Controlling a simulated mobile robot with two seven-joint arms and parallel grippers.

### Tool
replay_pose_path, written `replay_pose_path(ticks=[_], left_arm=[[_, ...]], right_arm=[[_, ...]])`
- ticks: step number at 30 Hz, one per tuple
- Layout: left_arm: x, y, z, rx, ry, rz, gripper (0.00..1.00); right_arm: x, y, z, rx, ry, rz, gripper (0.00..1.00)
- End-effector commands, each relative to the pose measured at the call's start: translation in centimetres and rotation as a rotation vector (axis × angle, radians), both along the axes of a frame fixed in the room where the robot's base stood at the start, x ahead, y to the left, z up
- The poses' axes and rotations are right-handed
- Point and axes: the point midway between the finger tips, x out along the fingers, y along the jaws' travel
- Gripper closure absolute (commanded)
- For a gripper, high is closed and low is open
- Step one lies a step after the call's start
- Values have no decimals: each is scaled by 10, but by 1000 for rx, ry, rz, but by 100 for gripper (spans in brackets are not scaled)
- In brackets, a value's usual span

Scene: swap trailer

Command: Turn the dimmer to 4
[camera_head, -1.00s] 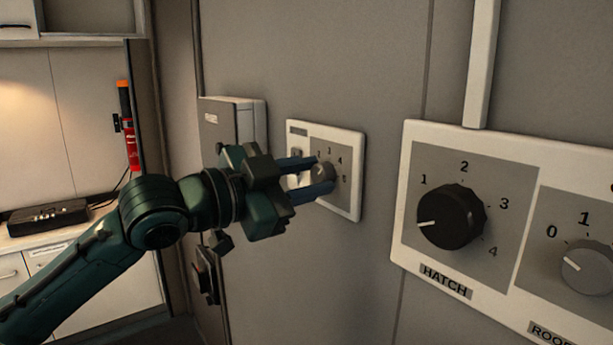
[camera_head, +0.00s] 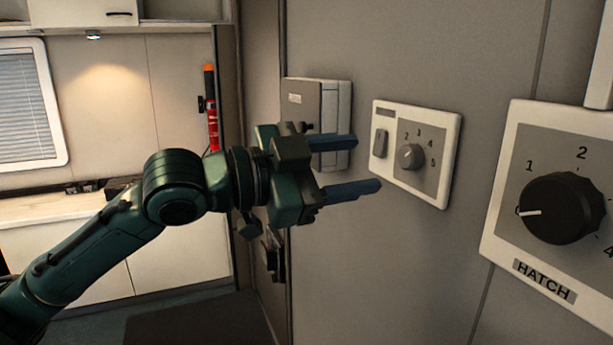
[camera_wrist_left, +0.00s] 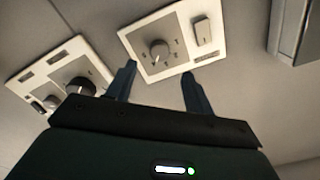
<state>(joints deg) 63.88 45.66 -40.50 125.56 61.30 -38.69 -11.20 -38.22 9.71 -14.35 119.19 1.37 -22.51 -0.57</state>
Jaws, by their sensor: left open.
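The dimmer knob (camera_head: 411,156) is a small grey dial on a white-framed wall panel (camera_head: 452,162). Figures 2 to 5 are legible around it, but I cannot tell for sure where its pointer stands. The knob also shows in the left wrist view (camera_wrist_left: 159,50), beyond the fingers. My left gripper (camera_head: 367,163) is open and empty, left of the panel in the head view, with its blue fingers spread apart. It is clear of the knob. In the left wrist view its fingertips (camera_wrist_left: 159,71) are below the knob. My right gripper is not in view.
A rocker switch (camera_head: 380,143) sits beside the knob on the same panel. A larger panel with a black HATCH knob (camera_head: 562,208) is to the right. A grey wall box (camera_head: 303,108) is behind my left gripper. Bare wall lies below the small panel.

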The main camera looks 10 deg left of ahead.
Motion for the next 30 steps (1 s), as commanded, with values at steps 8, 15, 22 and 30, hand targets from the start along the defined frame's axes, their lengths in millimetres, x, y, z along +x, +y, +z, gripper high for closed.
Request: replay_pose_path(ticks=[8,15,22,30], left_arm=[[-28,40,-2,2,-1,3,48],[-37,50,0,1,-1,0,48],[-37,51,0,0,0,-1,48],[-37,50,0,0,-1,-1,48]], right_arm=[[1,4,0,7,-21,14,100],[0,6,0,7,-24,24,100],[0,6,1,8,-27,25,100],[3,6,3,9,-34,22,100]])
